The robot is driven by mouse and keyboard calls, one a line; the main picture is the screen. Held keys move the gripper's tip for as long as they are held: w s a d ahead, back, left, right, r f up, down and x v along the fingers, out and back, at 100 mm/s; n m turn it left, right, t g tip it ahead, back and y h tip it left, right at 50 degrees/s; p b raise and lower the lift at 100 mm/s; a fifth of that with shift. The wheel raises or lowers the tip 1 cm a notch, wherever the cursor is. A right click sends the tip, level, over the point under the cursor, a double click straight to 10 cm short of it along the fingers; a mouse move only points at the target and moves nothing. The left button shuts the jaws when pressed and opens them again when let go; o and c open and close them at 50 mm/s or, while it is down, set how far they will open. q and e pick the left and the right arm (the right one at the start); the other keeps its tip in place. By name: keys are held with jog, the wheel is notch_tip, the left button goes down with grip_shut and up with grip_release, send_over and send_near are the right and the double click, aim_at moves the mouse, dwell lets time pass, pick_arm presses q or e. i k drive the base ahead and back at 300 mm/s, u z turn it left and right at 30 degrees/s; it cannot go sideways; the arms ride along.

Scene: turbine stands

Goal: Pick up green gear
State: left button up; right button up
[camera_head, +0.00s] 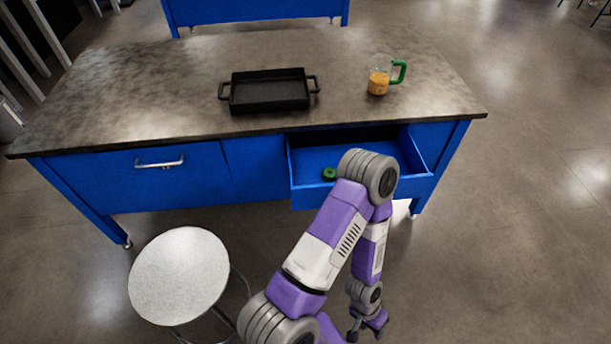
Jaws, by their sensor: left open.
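The green gear (329,173) is small and lies inside the open blue drawer (405,185), near its left front part. My left arm rises from the bottom of the view, and its elbow covers part of the drawer just right of the gear. My left gripper (365,333) hangs at the bottom edge of the view, below and in front of the drawer. It is open and apart from the gear, with nothing seen between its fingers. My right gripper is not in view.
On the grey-topped blue workbench (160,95) stand a black tray (268,92) with two handles and a clear mug (379,82) with orange contents and a green handle. A round white stool (180,275) stands front left. The floor at right is clear.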

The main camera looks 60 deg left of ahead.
aim_at(328, 174)
jog(key=u, duration=1.05)
jog(key=i, duration=0.3)
